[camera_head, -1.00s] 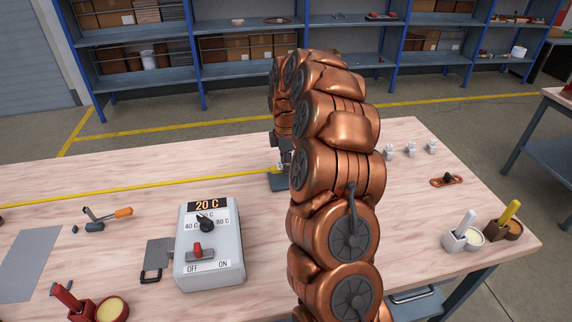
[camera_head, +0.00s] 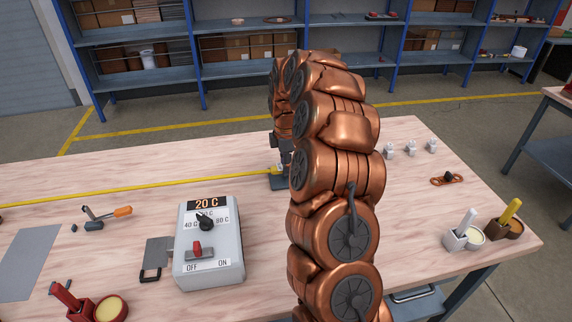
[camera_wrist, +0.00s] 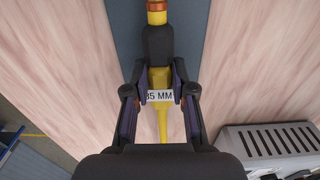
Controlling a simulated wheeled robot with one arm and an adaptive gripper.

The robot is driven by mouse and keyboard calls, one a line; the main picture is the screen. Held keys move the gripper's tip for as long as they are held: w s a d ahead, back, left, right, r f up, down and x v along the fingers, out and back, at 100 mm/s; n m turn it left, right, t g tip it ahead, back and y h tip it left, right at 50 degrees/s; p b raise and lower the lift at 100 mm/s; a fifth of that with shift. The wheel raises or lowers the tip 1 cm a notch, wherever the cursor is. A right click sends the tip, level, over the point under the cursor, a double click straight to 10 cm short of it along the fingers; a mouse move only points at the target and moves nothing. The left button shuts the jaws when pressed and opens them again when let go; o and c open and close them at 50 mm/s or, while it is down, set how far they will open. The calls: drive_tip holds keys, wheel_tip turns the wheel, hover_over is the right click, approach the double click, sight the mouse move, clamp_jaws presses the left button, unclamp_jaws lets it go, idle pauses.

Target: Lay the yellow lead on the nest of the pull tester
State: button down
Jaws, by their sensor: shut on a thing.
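The yellow lead (camera_head: 140,188) runs across the table from the left edge to my gripper in the head view. In the wrist view, the fingers of my gripper (camera_wrist: 160,100) are shut around the yellow lead's end (camera_wrist: 159,78), at a white label whose readable part ends in "5 MM". Beyond the fingers, the lead has a black sleeve and an orange band. A dark grey plate (camera_wrist: 112,18) lies beneath the lead, and a dark base (camera_head: 279,184) shows under the gripper in the head view. I cannot tell whether these belong to the pull tester. My arm hides the area behind it.
A grey control box (camera_head: 210,262) reading 20 C stands front centre. White pieces (camera_head: 411,149) stand back right; pots (camera_head: 470,236) stand front right. A slotted grey block (camera_wrist: 275,145) is right of my gripper.

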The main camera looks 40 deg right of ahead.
drive_tip(key=shift+f, duration=0.65)
drive_tip(key=c, duration=0.9)
unclamp_jaws()
wheel_tip(320, 180, up, 12)
idle(0.7)
